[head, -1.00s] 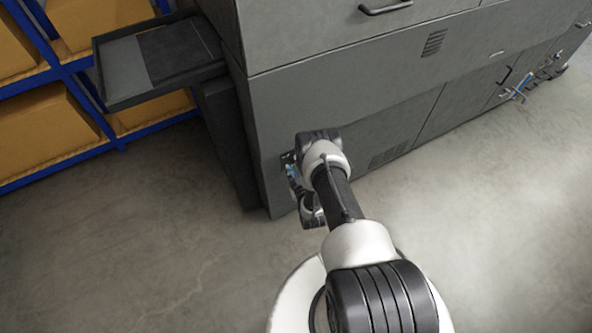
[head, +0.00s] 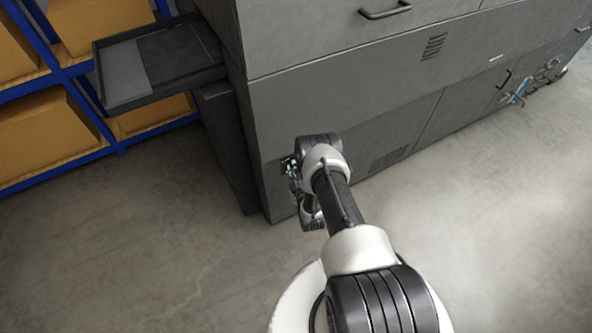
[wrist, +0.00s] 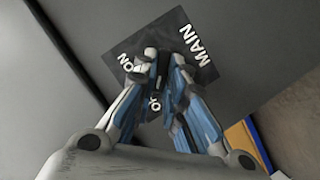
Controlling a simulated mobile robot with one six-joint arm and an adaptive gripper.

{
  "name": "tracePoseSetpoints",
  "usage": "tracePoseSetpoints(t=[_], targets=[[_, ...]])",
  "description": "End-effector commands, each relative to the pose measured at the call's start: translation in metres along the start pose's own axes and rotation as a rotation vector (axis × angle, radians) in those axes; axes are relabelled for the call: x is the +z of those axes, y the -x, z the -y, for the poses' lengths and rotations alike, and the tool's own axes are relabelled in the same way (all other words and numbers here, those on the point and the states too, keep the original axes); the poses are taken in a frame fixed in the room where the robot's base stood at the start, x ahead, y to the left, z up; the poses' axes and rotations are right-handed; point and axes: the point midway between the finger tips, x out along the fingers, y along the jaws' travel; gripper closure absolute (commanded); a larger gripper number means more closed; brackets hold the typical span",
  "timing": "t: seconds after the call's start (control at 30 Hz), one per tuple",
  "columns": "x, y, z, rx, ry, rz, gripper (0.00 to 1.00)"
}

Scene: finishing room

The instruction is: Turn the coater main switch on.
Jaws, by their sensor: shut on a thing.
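The coater main switch plate (wrist: 165,34) is a dark square on the grey coater wall, with white lettering MAIN, ON and a partly covered OFF. In the wrist view it appears tilted. My gripper (wrist: 163,64) has blue fingers and is shut on the dark switch handle (wrist: 161,72) at the middle of the plate. The fingers cover most of the handle, so I cannot tell which marking it points to. In the head view my wrist largely hides the gripper, and a bit of the switch plate (head: 287,163) shows beside it low on the coater's left end.
The large grey coater (head: 340,95) fills the back. A dark tray (head: 125,102) sticks out from its left side. Blue shelving (head: 75,70) with brown boxes (head: 45,130) stands at the left. Concrete floor (head: 130,260) is clear in front.

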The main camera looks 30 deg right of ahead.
Motion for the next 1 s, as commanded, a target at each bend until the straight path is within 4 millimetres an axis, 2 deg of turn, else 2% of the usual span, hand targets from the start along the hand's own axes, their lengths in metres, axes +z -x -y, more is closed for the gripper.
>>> tracePoseSetpoints(t=[0.47,1.0], targets=[[0.0003,0.0000,-0.0022,-0.033,-0.082,0.001,1.00],[0.0032,-0.0008,-0.0075,-0.210,-0.514,0.002,1.00]])
